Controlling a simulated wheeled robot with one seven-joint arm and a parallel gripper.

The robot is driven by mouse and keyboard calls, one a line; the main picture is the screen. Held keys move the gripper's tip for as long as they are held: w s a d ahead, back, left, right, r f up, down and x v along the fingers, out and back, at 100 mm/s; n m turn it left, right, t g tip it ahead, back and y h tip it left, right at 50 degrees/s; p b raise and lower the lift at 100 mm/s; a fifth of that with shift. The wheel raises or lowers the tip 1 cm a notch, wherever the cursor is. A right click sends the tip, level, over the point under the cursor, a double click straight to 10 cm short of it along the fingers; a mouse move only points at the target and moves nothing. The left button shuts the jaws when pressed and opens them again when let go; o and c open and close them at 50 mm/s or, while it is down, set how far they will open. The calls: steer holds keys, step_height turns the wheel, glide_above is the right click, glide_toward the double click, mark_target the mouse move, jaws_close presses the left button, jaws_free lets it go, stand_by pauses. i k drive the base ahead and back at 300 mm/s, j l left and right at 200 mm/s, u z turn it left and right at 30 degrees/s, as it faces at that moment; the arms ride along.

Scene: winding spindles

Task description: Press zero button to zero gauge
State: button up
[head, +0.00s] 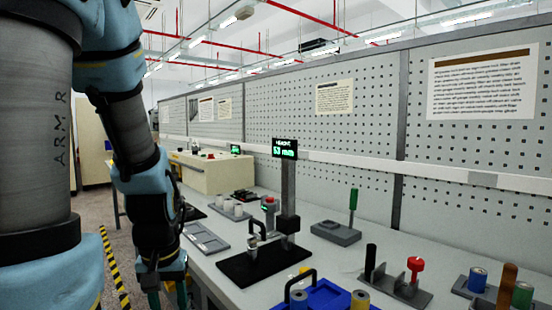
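The gauge is a dark upright column (288,190) on a black base plate (240,271). Its display (285,149) at the top shows "HEIGHT" and a lit green reading in mm, too small to read surely. A small metal piece stands on the plate left of the column. I cannot make out a button marked zero; a red knob or button (269,200) on a small box shows just behind the gauge. My gripper (168,297) hangs at the bottom left, left of the bench and away from the gauge. Its two fingers are apart with nothing visible between them; their tips are near the frame's lower edge.
A blue tray (330,297) with a black handle and spools stands in front of the gauge. To the right are a green-handled tool (353,200), a stand with a red knob (415,265) and a spool rack (485,290). Pale cylinders (238,210) stand behind. A pegboard wall backs the bench.

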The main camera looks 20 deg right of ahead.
mark_target(302, 270)
steer(key=z, duration=0.4)
steer(key=j+z, duration=0.1)
steer(key=z, duration=0.35)
steer(key=j+z, duration=0.1)
steer(key=z, duration=0.75)
steer(key=j+z, duration=0.3)
steer(key=k+j+z, duration=0.15)
steer(key=j+z, duration=0.2)
steer(key=k+j+z, duration=0.15)
steer(key=j+z, duration=0.15)
steer(key=k+j+z, duration=0.2)
steer(key=j+z, duration=0.15)
steer(key=k+j+z, duration=0.15)
steer(key=k+j, duration=0.7)
